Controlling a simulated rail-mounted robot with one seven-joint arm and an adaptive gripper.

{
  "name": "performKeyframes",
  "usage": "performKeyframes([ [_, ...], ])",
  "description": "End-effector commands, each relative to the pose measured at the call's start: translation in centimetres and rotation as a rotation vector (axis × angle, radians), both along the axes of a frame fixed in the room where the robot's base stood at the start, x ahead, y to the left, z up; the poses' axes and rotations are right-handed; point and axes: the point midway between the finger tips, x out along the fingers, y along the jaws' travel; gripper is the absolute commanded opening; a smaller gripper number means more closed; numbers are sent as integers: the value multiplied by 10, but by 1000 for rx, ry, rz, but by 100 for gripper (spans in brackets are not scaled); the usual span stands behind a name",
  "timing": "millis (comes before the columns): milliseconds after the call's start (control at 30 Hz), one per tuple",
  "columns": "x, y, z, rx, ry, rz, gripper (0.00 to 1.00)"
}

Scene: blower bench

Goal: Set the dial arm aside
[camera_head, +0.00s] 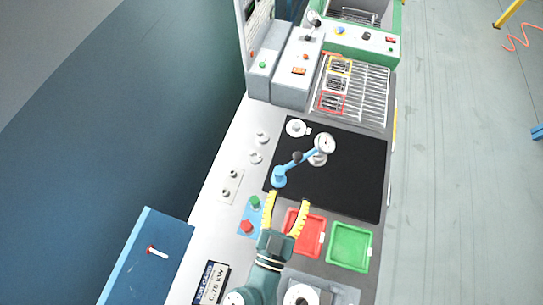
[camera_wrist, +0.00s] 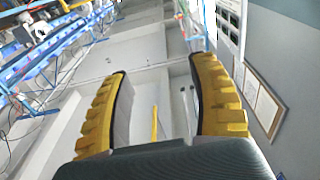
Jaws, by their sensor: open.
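The dial arm (camera_head: 297,158) stands on the black mat (camera_head: 352,180) in the head view. It has a blue base, a dark joint, a blue link and a round white dial at its upper right end. My gripper (camera_head: 287,198) has two yellow fingers spread apart. In the head view the fingertips appear just below the blue base, with nothing between them. The wrist view shows the open fingers (camera_wrist: 160,85) with only the room's far walls and ceiling beyond, so the dial arm does not show there. I cannot tell the exact height of the gripper above the bench.
A red tray (camera_head: 314,241) and a green tray (camera_head: 349,247) lie below the mat. A blue plate with green and red buttons (camera_head: 250,216) is left of my gripper. A metal rack (camera_head: 368,92) lies beyond the mat. The mat's right part is clear.

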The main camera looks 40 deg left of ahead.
Motion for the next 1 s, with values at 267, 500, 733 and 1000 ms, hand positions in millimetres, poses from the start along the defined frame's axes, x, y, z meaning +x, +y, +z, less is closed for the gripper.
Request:
performKeyframes([
  [267,-18,7,-55,-14,60,27,60],
  [500,22,22,-47,-13,58,28,60],
  [733,75,43,-50,-13,58,27,60],
  [1000,122,61,-55,-14,61,27,60],
])
